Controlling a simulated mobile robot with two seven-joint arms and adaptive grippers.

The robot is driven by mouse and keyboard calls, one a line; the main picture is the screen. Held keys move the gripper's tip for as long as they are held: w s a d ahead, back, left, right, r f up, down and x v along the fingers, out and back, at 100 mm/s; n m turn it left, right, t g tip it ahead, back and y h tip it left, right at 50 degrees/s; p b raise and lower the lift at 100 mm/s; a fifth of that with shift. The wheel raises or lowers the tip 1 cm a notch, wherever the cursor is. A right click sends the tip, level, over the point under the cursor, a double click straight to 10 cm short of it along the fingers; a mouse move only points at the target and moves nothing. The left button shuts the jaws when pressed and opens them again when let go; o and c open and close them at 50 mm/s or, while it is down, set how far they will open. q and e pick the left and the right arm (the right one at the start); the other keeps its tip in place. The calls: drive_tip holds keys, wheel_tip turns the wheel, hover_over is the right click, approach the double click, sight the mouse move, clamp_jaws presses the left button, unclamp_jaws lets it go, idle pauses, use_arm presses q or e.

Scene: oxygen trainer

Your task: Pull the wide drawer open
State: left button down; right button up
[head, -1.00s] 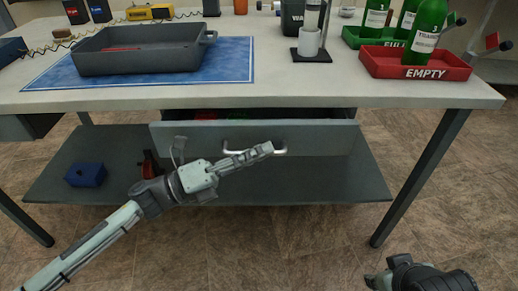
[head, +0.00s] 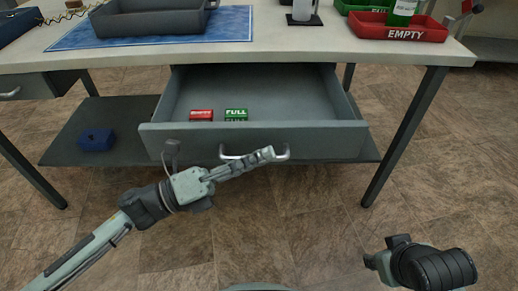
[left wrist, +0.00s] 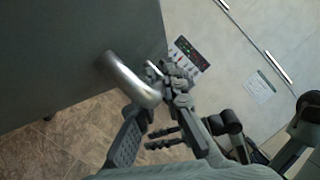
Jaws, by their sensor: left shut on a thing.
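The wide grey drawer (head: 320,138) under the workbench stands well open, its inside in plain view. Its silver bar handle (head: 284,154) is at the middle of the front. My left gripper (head: 266,155) is shut on the handle. In the left wrist view the curved handle (left wrist: 128,78) passes between the fingers of my left gripper (left wrist: 158,98), next to the drawer's dark front (left wrist: 60,60). Part of my right arm shows at the lower right of the head view, but its fingers do not.
A red block (head: 201,115) and a green block marked FULL (head: 236,114) lie in the drawer. A blue box (head: 96,139) sits on the lower shelf (head: 70,155). A grey tray (head: 150,20) and a red EMPTY tray (head: 400,29) are on the bench. Floor in front is clear.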

idle(0.3)
use_arm(q)
drive_tip(key=c, duration=1.9)
unclamp_jaws()
drive_tip(key=shift+a, duration=0.1)
drive_tip(key=v, duration=1.2)
drive_tip(key=shift+f, duration=0.1)
